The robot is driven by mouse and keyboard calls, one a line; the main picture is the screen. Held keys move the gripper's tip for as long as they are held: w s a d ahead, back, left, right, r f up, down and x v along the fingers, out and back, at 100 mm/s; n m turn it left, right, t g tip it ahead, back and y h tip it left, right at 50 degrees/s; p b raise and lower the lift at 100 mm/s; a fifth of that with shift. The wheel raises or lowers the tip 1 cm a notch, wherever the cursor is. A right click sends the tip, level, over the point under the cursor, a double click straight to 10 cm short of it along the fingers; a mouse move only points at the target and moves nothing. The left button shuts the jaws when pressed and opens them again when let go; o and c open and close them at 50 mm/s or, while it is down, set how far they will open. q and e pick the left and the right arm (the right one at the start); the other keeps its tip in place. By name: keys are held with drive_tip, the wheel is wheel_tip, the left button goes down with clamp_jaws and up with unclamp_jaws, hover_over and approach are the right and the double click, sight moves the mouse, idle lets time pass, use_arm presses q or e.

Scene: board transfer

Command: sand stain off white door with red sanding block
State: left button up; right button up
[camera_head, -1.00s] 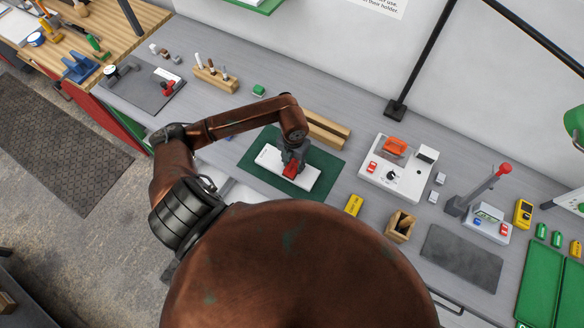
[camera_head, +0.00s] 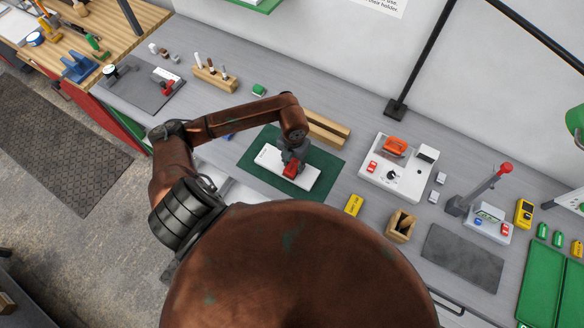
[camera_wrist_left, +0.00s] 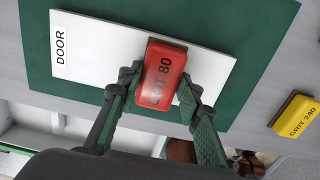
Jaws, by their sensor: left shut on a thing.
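The white door (camera_head: 268,159) is a flat panel lying on a green mat (camera_head: 250,186). In the left wrist view the door (camera_wrist_left: 105,50) bears a "DOOR" label at its left end. My left gripper (camera_head: 292,164) is over the right half of the door, shut on the red sanding block (camera_head: 291,170). In the left wrist view the block (camera_wrist_left: 163,72) reads "GRIT 80" and sits between the fingers, over the door; whether it touches is hard to tell. No stain shows on the visible part of the door; the block and gripper hide part of it. My right gripper is out of view.
A yellow "GRIT 240" block (camera_head: 353,205) lies right of the mat. Wooden bars (camera_head: 326,128) lie behind it. A white device with an orange top (camera_head: 397,168) and a wooden holder (camera_head: 400,226) stand farther right. A grey mat (camera_head: 461,257) lies bare.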

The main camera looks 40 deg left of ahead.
use_arm(q)
drive_tip(key=shift+s+a+f, duration=0.1)
drive_tip(key=shift+s+a, duration=0.05)
drive_tip(key=shift+a, duration=0.7)
drive_tip(key=shift+s+a+b, duration=0.1)
drive_tip(key=shift+a+b, duration=0.25)
drive_tip(key=shift+a, duration=0.5)
drive_tip(key=shift+d, duration=0.8)
drive_tip(key=shift+w+d, duration=0.25)
drive_tip(key=shift+d, duration=0.55)
drive_tip(key=shift+w+d, duration=0.1)
drive_tip(key=shift+d, duration=0.85)
drive_tip(key=shift+a+b, duration=0.55)
drive_tip(key=shift+a, duration=0.35)
drive_tip(key=shift+s+a, duration=0.2)
drive_tip(key=shift+a, duration=0.6)
drive_tip(key=shift+s+a+b, duration=0.1)
drive_tip(key=shift+a+b, duration=0.3)
drive_tip(key=shift+a, duration=0.35)
